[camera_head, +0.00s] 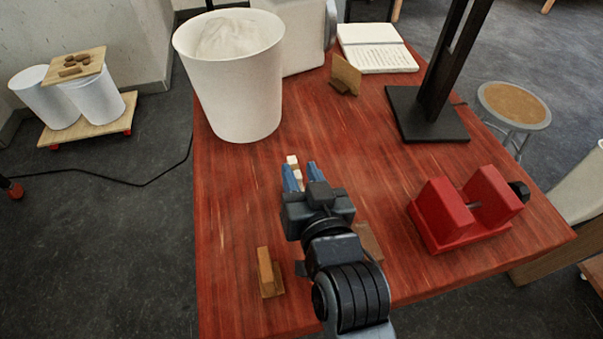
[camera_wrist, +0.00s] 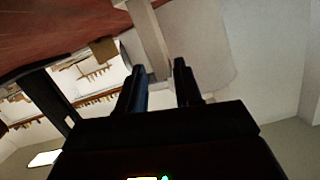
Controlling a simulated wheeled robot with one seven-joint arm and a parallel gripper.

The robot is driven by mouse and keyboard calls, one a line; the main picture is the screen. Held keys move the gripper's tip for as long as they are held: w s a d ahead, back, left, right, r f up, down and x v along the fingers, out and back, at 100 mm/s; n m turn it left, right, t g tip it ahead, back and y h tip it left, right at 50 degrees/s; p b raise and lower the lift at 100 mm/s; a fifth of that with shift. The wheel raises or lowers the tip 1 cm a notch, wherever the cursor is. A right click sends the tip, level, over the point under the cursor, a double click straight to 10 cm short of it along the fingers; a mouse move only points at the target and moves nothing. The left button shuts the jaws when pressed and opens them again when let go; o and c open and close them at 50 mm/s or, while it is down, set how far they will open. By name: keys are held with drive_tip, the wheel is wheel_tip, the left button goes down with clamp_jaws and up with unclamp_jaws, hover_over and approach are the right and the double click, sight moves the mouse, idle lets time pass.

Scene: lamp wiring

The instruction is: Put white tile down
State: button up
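My gripper (camera_head: 301,176) is over the red-brown table, left of its middle and in front of the white bucket. Its two blue fingers are parted with a small pale piece, the white tile (camera_head: 292,160), between and just beyond their tips. In the wrist view the white tile (camera_wrist: 150,38) shows as a long pale bar, its near end between the dark fingertips of my gripper (camera_wrist: 161,75). The fingers appear shut on it, though the contact faces are hidden. I cannot tell whether the tile touches the table.
The white bucket (camera_head: 232,90) stands at the table's back left. A red vise-like block (camera_head: 445,215) is at right and a black stand (camera_head: 425,125) behind it. The middle of the table is clear.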

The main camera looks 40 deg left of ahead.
drive_tip(key=shift+o, duration=0.8)
drive_tip(key=shift+r, duration=0.2)
drive_tip(key=v, duration=1.2)
drive_tip(key=shift+b, duration=0.4)
